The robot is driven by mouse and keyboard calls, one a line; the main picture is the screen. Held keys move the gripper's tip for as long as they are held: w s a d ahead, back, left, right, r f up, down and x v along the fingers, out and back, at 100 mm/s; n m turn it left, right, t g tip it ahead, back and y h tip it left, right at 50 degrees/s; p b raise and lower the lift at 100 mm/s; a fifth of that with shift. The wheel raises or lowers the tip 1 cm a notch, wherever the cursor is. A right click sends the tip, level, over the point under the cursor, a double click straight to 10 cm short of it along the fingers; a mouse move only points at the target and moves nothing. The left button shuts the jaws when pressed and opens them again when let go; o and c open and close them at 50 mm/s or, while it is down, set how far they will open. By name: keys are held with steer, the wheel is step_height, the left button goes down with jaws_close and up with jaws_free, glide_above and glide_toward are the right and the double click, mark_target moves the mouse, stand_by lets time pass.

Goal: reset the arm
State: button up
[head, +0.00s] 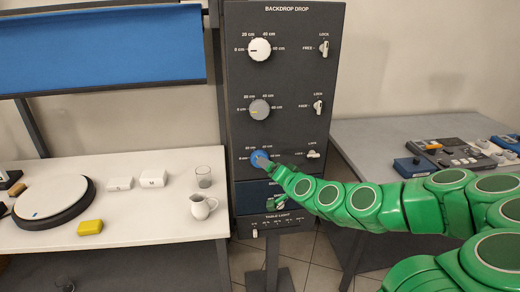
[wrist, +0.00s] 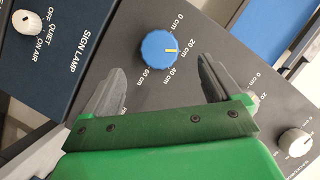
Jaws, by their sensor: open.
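My gripper (head: 275,167) is at the lower part of the dark backdrop panel (head: 285,20), in front of the blue knob (head: 258,157). In the wrist view the fingers of my gripper (wrist: 162,66) are spread apart, with nothing held between them. The blue knob (wrist: 158,47) shows just beyond the fingertips, in the gap between them. Its pale yellow mark points near 20 cm. Whether a finger touches the knob cannot be told. My green arm reaches in from the right.
Above are a white knob (head: 259,49), a grey knob (head: 259,109) and lock switches (head: 324,48). A white table (head: 130,229) at left holds a turntable (head: 52,200), a jug (head: 200,206) and a glass (head: 203,177). A grey table (head: 365,133) at right holds devices.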

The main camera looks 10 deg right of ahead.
steer(key=s+a+f+n+g, duration=0.1)
steer(key=s+a+n+g, duration=0.25)
steer(key=s, duration=0.45)
steer(key=s+a+f+n+g, duration=0.1)
steer(key=s+a+n+g, duration=0.2)
steer(key=s+a+g, duration=0.35)
steer(key=s+d+r+g+h, duration=0.1)
steer(key=s+d+g, duration=0.1)
steer(key=s, duration=0.8)
steer(key=s+d+r+g+h, duration=0.2)
steer(key=s+d, duration=0.2)
steer(key=s, duration=0.7)
steer(key=s+d+r+g+h, duration=0.2)
steer(key=s+d, duration=0.1)
steer(key=s, duration=0.8)
steer(key=shift+d+r, duration=0.25)
steer(key=shift+d, duration=0.15)
steer(key=shift+m, duration=0.25)
